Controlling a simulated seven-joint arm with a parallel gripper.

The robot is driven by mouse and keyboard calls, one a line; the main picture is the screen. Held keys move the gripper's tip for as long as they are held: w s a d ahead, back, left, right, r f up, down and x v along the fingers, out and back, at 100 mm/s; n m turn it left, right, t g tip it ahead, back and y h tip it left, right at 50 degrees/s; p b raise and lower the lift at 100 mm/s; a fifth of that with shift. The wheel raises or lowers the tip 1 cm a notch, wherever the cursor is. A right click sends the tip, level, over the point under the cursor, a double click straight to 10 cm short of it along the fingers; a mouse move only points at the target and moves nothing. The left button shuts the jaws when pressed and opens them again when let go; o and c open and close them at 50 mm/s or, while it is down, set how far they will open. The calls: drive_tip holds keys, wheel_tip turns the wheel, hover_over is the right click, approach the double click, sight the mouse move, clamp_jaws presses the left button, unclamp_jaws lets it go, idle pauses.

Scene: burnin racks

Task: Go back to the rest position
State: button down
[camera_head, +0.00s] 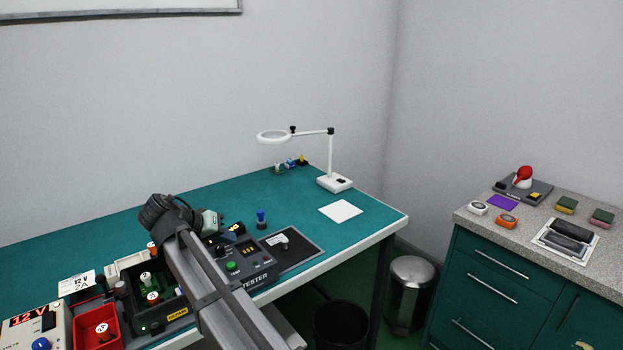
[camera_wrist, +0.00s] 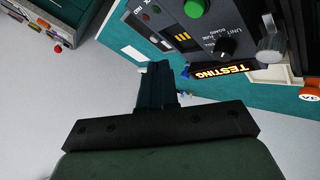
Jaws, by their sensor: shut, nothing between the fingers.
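My gripper (camera_wrist: 157,70) shows in the wrist view, its dark fingers together with nothing between them. In that view the tester (camera_wrist: 172,12) lies beyond the fingertips, with a green button, a black knob and a lit "TESTING" display (camera_wrist: 222,72). The fingers look apart from it. In the head view my arm reaches up across the bench, in front of part of the tester (camera_head: 262,277). My fingers cannot be made out there.
The teal bench (camera_head: 110,238) carries a red bin (camera_head: 110,312), a 12 V supply (camera_head: 35,328), a white magnifier lamp (camera_head: 334,182) and a white pad (camera_head: 341,211). A blue-topped part (camera_head: 261,219) stands behind the tester. A cabinet (camera_head: 490,260) stands right, beyond a metal bin (camera_head: 410,290).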

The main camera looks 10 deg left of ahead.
drive_tip(key=w+d+f+h, duration=0.1)
drive_tip(key=w+d+f, duration=0.1)
drive_tip(key=w+d, duration=0.35)
drive_tip(key=w+d+f+n+h, duration=0.1)
drive_tip(key=w+d+f, duration=0.1)
drive_tip(key=d, duration=0.6)
drive_tip(key=w+d+f, duration=0.3)
drive_tip(key=w+d, duration=0.1)
drive_tip(key=d, duration=0.3)
drive_tip(key=s+d+f+n+g, duration=0.1)
drive_tip(key=s+d+f+g, duration=0.15)
drive_tip(key=d+f, duration=0.8)
drive_tip(key=s+d+f+g, duration=0.1)
drive_tip(key=s+d+f, duration=0.2)
drive_tip(key=d+f, duration=0.8)
drive_tip(key=s+d+f+m+g+y, duration=0.1)
drive_tip(key=s+d+f+g, duration=0.25)
drive_tip(key=s+f, duration=0.7)
drive_tip(key=s+d+f+g+y, duration=0.15)
drive_tip(key=s+d+f, duration=0.25)
drive_tip(key=s+f, duration=0.65)
drive_tip(key=s+f+m+g+y, duration=0.1)
drive_tip(key=s+f, duration=0.4)
drive_tip(key=s, duration=0.6)
drive_tip(key=s+a+f+m+g+y, duration=0.1)
drive_tip(key=s+f+g, duration=0.4)
drive_tip(key=s, duration=0.7)
drive_tip(key=shift+s+a+f+m+y, duration=0.3)
drive_tip(key=shift+f+m+y, duration=0.3)
drive_tip(key=shift+y, duration=0.65)
